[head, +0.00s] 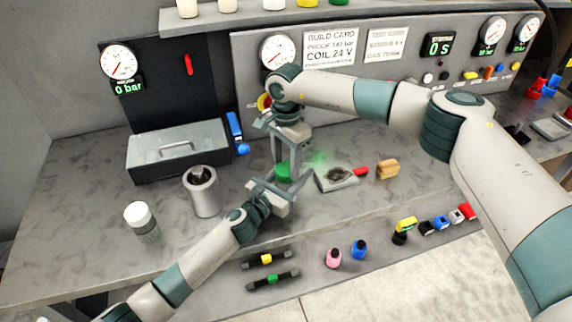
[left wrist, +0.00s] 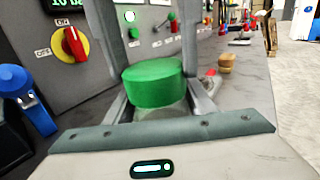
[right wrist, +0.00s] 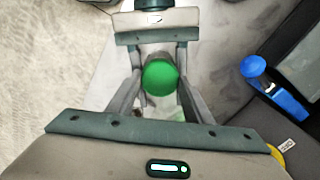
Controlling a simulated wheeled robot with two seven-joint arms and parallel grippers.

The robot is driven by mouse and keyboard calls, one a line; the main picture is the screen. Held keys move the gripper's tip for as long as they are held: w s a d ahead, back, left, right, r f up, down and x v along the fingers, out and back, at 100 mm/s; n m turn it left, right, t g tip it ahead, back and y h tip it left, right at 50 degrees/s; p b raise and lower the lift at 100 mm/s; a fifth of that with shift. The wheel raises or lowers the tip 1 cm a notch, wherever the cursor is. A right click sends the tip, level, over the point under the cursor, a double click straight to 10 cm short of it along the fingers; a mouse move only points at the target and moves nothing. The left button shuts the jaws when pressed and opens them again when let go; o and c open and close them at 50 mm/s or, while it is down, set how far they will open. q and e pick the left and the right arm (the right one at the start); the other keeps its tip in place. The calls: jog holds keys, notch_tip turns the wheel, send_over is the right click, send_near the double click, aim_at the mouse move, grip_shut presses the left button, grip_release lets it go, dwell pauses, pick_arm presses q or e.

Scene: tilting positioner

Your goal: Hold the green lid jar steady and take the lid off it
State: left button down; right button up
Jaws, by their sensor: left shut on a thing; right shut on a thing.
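The green lid (head: 284,171) sits upright on a pale jar, between my two grippers in the middle of the bench. In the left wrist view the lid (left wrist: 153,82) stands above the clear-grey jar body (left wrist: 160,114), which is mostly hidden. My left gripper (head: 283,182) reaches in from the front and is shut on the jar body below the lid. My right gripper (head: 290,160) points down from above, its fingers on both sides of the lid, shut on it. In the right wrist view the lid (right wrist: 160,75) is centred between the fingers. I see no gap between lid and jar.
A metal cup (head: 204,195) and a white-capped jar (head: 141,220) stand to the left. A small tray (head: 337,180) with a red handle and a tan-brown block (head: 388,169) lie close on the right. A grey bin (head: 180,155) and the gauge panel (head: 390,60) stand behind.

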aim_at(279, 186)
jog(key=shift+r, duration=0.55)
jog(key=shift+r, duration=1.9)
pick_arm(q)
jog(key=c, duration=0.7)
grip_release()
jog(key=b+v, duration=0.2)
jog(key=v, duration=0.8)
jog(key=shift+s+a+f, duration=0.1)
jog(key=shift+s+a, duration=0.15)
pick_arm(e)
notch_tip(279, 186, down, 2)
pick_arm(q)
jog(key=shift+s+a, duration=0.4)
jog(key=shift+s, duration=0.15)
pick_arm(e)
jog(key=shift+f, duration=0.1)
